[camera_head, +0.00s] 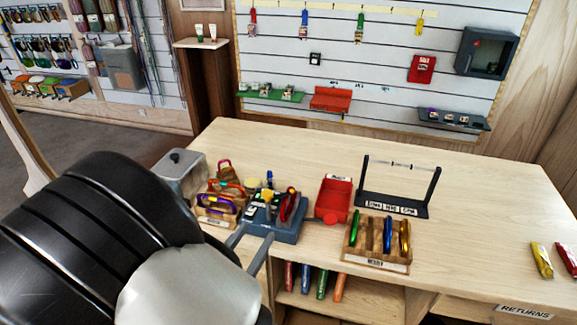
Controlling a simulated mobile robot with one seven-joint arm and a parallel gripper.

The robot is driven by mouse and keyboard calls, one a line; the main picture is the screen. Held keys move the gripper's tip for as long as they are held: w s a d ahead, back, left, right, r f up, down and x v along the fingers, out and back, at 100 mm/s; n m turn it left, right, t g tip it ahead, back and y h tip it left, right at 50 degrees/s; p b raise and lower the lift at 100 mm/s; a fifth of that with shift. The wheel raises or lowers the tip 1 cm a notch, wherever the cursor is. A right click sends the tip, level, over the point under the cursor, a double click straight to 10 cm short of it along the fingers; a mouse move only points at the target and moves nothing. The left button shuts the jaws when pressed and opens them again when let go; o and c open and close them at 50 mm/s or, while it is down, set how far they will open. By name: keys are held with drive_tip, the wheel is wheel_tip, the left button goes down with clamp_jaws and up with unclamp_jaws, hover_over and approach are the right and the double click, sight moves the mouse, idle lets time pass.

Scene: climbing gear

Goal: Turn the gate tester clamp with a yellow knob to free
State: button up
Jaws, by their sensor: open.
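The gate tester (287,236) is a blue-grey device on the wooden table, left of the middle. Its yellow knob (267,195) shows on top, and a smaller yellow part shows just behind it. A red carabiner (291,206) stands upright at the tester's right side. Which way the clamp is turned is too small to tell. My gripper (257,232) is open and empty, its two grey fingers pointing at the tester's front left. In the picture the fingertips overlap the tester's front edge; I cannot tell whether they touch it.
Left of the tester are a wooden rack with coloured carabiners (217,208) and a grey metal box (183,172). To the right are a red tray (335,197), a black-posted stand (396,205) and a wooden carabiner rack (374,250). The table's right half is mostly clear.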

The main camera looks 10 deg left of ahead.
sight(265, 196)
drive_tip(key=shift+n+t+y, duration=0.3)
drive_tip(key=shift+n+y, duration=0.6)
drive_tip(key=w, duration=0.5)
drive_tip(key=w+p, duration=0.1)
drive_tip(key=w, duration=0.4)
drive_tip(key=w+a+f+p, duration=0.1)
drive_tip(key=w, duration=0.5)
drive_tip(key=shift+f, duration=0.1)
drive_tip(key=shift+c, duration=0.2)
clamp_jaws()
